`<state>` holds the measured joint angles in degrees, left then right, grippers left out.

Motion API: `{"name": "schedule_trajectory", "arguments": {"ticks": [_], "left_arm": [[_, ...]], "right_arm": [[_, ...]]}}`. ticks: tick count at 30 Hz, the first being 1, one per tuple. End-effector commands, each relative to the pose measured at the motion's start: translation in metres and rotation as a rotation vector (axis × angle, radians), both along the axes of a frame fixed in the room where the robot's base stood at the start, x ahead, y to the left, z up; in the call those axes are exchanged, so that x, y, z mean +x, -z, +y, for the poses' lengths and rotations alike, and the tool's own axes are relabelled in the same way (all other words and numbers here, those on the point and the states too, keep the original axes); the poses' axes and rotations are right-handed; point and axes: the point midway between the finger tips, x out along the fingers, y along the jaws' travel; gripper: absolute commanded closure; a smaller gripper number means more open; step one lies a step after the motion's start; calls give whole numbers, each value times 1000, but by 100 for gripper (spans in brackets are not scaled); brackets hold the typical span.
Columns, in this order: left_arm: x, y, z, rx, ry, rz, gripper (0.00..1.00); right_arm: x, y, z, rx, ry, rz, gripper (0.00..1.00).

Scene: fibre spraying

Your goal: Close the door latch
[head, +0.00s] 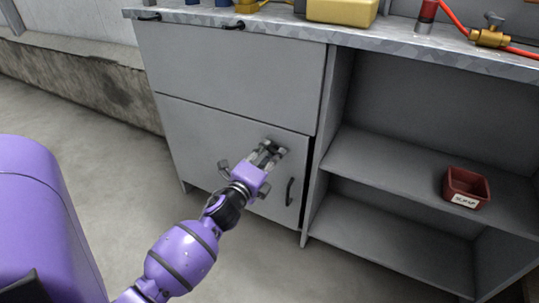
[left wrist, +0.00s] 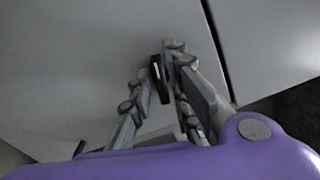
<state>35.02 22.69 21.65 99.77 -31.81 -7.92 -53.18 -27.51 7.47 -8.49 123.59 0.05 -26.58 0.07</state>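The grey lower cabinet door (head: 220,140) has a dark gap along its right edge and looks slightly ajar in the head view. Its dark curved handle (head: 290,191) is near that edge, at the lower right. My left gripper (head: 271,150) is in front of the door, up and left of the handle in the head view. Its fingers are apart with nothing held. In the left wrist view a dark handle-like piece (left wrist: 160,79) shows between or just beyond the fingertips (left wrist: 159,66); I cannot tell whether they touch it. My right gripper is out of view.
A grey upper panel (head: 230,70) is above the door. Open shelves (head: 410,175) to the right hold a red scrap bin (head: 466,187). The worktop (head: 300,27) carries a yellow box (head: 342,10) and a brass valve (head: 490,37). The floor at left is clear.

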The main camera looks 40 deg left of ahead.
Motion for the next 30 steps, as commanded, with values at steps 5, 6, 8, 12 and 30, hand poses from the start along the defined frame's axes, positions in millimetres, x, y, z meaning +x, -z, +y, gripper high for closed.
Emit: {"name": "schedule_trajectory", "arguments": {"ticks": [5, 6, 8, 12, 30], "left_arm": [[0, 0, 0, 0, 0, 0, 100], [0, 0, 0, 0, 0, 0, 100], [0, 0, 0, -4, 0, -1, 100], [0, -3, 0, -109, -1, -25, 100], [0, 2, 0, -277, 0, -67, 74]], "right_arm": [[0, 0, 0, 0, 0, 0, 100], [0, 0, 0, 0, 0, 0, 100], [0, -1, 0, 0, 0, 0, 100], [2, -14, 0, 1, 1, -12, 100], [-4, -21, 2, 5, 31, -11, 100]]}}
